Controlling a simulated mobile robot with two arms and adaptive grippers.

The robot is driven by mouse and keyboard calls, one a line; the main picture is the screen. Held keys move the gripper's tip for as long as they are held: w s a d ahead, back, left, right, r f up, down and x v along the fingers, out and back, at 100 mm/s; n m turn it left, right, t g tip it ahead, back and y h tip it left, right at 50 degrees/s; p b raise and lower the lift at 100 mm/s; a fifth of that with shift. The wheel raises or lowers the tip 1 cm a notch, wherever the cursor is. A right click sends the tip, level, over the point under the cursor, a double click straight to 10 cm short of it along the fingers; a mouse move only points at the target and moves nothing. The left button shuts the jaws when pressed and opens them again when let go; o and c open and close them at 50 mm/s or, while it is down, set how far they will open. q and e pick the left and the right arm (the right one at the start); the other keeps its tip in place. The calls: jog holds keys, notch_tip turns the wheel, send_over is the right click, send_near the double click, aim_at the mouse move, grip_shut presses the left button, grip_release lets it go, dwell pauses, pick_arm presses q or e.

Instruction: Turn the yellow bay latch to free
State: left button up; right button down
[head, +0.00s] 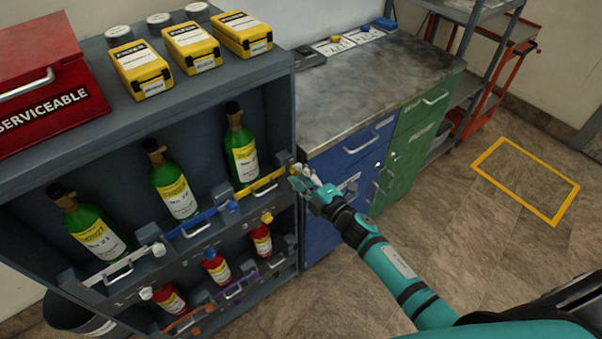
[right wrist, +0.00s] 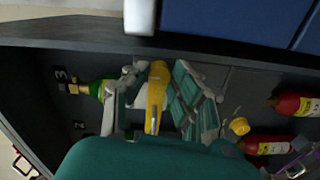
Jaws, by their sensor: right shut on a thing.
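The yellow bay latch (right wrist: 156,92) is between the fingers of my right gripper (right wrist: 160,100) in the right wrist view, and the gripper is shut on it. In the head view my right gripper (head: 306,182) is at the right edge of the cylinder rack, at the end of the yellow bar (head: 258,186) across the third upper bay. The gripper hides most of the latch there, so its exact angle cannot be told. A green cylinder (head: 241,150) with a yellow label stands behind the yellow bar. My left gripper is not in view.
Green cylinders stand behind a blue bar (head: 205,216) and a white bar (head: 118,267) to the left. Red cylinders (head: 217,266) stand on the lower row. A workbench (head: 370,85) is beside the rack. The floor on the right is open around a yellow outline (head: 487,153).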

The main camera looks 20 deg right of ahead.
jog(key=shift+m, duration=0.4)
jog(key=c, duration=1.4)
grip_release()
jog(key=v, duration=1.2)
jog(key=shift+d+f, duration=0.1)
jog(key=shift+f, duration=0.05)
